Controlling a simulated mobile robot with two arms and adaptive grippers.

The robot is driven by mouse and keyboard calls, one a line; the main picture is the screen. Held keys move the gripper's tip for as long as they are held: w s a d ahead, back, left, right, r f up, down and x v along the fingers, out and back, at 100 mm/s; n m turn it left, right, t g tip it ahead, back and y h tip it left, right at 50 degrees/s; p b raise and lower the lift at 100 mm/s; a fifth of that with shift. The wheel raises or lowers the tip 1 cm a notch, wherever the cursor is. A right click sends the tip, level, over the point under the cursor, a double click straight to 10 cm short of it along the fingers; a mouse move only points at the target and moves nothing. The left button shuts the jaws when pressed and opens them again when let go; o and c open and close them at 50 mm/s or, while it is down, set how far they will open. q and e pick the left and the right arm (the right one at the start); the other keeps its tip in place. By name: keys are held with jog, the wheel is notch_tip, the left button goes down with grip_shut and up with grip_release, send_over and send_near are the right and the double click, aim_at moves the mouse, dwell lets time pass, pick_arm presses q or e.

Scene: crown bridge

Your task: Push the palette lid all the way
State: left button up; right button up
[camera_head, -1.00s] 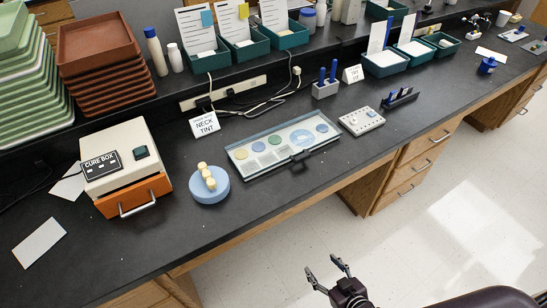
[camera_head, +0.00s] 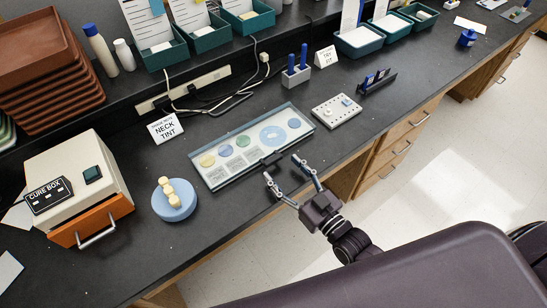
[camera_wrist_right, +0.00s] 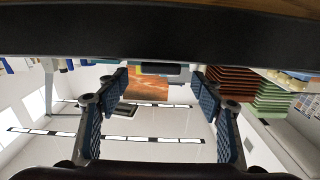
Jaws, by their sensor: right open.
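The palette (camera_head: 214,184) lies on the dark bench, a shallow pale tray with round coloured wells in a row. A clear lid appears to lie over it, with a dark handle (camera_head: 270,159) at the middle of the front edge. How far the lid is slid is hard to tell. My right gripper (camera_head: 282,168) is open and empty at the bench's front edge, its fingertips close to the handle; contact cannot be told. In the right wrist view the open fingers (camera_wrist_right: 160,75) show below the dark bench edge. My left gripper is not in view.
A blue round stand (camera_head: 174,203) with tooth-coloured crowns and the cure box (camera_head: 75,190) are left of the palette. The floor in front is clear.

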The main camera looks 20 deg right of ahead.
aim_at(275, 161)
jog(key=x, duration=0.4)
jog(key=shift+w+a+f, duration=0.1)
jog(key=shift+w, duration=0.1)
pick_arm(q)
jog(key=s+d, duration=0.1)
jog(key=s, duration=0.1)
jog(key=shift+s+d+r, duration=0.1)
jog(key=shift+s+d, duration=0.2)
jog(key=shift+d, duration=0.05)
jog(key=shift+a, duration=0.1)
